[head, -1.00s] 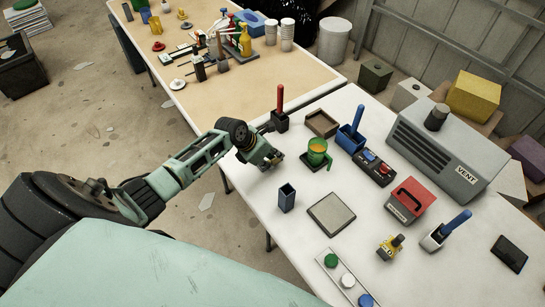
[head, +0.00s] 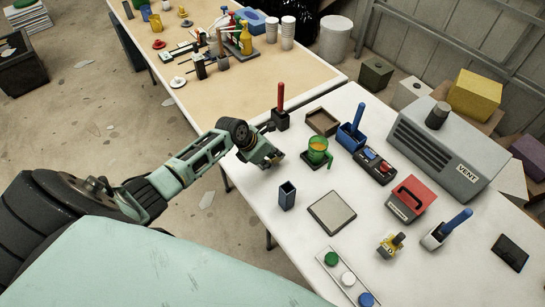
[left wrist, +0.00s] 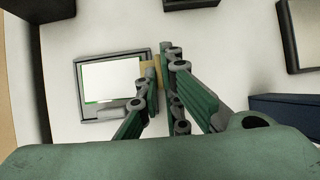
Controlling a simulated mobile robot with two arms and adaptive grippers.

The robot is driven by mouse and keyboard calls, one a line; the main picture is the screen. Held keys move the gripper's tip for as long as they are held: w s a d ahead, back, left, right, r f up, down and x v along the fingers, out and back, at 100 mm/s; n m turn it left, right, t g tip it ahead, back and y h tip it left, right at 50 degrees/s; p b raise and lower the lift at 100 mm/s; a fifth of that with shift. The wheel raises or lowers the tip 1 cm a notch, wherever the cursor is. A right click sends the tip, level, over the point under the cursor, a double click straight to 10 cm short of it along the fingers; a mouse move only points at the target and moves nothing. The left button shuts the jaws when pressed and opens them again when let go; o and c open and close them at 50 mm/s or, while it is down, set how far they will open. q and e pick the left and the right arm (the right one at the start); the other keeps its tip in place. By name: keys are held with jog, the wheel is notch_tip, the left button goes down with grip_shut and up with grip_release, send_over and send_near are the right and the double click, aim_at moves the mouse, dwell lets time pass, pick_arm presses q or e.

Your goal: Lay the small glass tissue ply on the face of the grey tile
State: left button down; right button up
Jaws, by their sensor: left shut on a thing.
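The small glass tissue ply (left wrist: 112,78) is a white sheet lying in a shallow grey tray, with a little green showing at its edge. My left gripper (left wrist: 160,78) is at the tray's right side in the left wrist view. It is shut on a tan tab that seems to belong to the ply. In the head view my left gripper (head: 268,158) is low over the white table and hides the tray and ply. The grey tile (head: 332,213) lies flat with a bare face. It seems to show in part at the upper right of the left wrist view (left wrist: 305,40). My right gripper is out of view.
A navy open box (head: 287,195) stands between my left gripper and the tile. A strip with coloured buttons (head: 347,279) lies in front of the tile.

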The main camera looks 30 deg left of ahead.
pick_arm(q)
jog(key=shift+f, duration=0.1)
jog(key=c, duration=1.9)
grip_release()
jog(key=shift+o, duration=0.2)
jog(key=o, duration=0.6)
jog(key=shift+c, duration=0.2)
notch_tip(320, 180, up, 7)
jog(key=p, duration=0.9)
